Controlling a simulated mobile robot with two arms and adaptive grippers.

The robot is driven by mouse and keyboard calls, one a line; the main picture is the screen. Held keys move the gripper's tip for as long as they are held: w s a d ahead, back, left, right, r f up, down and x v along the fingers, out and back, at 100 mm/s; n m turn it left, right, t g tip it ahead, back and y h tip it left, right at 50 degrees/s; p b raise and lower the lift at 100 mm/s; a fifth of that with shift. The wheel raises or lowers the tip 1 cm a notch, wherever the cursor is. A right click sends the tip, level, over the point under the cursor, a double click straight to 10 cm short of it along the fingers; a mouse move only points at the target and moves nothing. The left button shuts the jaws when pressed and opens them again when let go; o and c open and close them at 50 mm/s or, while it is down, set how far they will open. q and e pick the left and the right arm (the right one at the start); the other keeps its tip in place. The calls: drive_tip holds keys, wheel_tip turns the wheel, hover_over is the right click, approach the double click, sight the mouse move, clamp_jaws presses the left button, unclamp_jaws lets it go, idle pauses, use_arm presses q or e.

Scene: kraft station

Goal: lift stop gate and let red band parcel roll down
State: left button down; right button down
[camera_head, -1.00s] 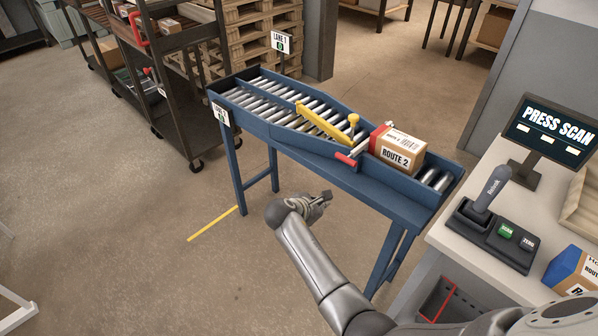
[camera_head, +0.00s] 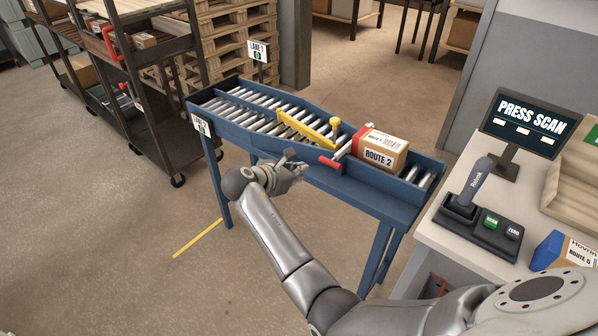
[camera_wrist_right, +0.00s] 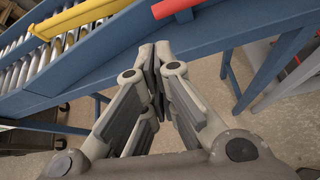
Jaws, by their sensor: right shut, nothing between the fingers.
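The parcel (camera_head: 382,154), a brown box with a red band and a "ROUTE 2" label, sits on the rollers at the right part of the blue conveyor. The stop gate (camera_head: 343,150), a pale bar with a red handle (camera_head: 330,163), stands at the parcel's left side; the handle sticks out over the near rail. The red handle (camera_wrist_right: 174,8) also shows at the top of the right wrist view. My right gripper (camera_head: 298,163) is shut and empty, beside the near rail, left of the handle and apart from it. Its closed fingertips (camera_wrist_right: 155,57) point toward the rail. My left gripper is out of view.
A yellow diverter arm (camera_head: 305,128) with a knob lies across the rollers left of the gate. Lane signs (camera_head: 258,51) mark the conveyor's far end. A desk with a screen (camera_head: 527,122) and scanner stands at right, shelf carts (camera_head: 150,100) at left.

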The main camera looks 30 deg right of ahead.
sight(317, 168)
drive_tip(key=x, duration=0.7)
drive_tip(key=shift+w+d+f, duration=0.2)
drive_tip(key=shift+d, duration=0.05)
